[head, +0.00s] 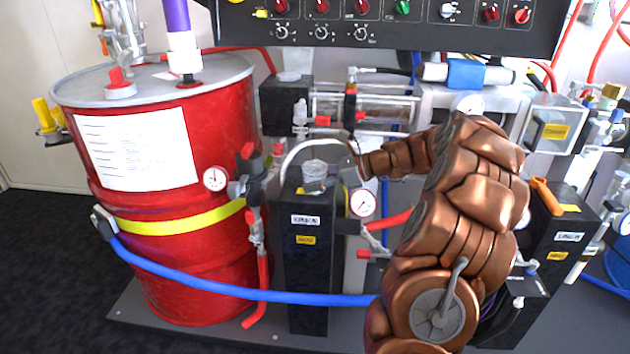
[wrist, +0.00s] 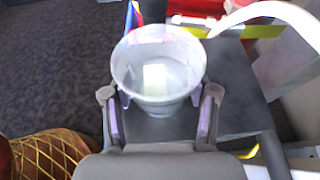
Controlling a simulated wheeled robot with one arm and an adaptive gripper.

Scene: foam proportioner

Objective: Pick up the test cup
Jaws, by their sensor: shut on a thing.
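The test cup (wrist: 158,70) is a clear, whitish cup with a wide round rim, seen from above in the wrist view. It stands upright between the two fingers of my gripper (wrist: 160,115), which are shut on its sides. In the head view the cup (head: 314,169) shows small at the top of a black box (head: 308,265), with my gripper (head: 325,184) reaching it from the right. I cannot tell whether the cup's base touches the box, as the fingers partly hide it.
A red drum (head: 215,265) with a gauge and valve stands left of the box. A white curved hose (head: 300,146) arches close over the cup and also shows in the wrist view (wrist: 265,10). A control panel (head: 390,22) hangs above. A blue hose (head: 240,289) crosses in front.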

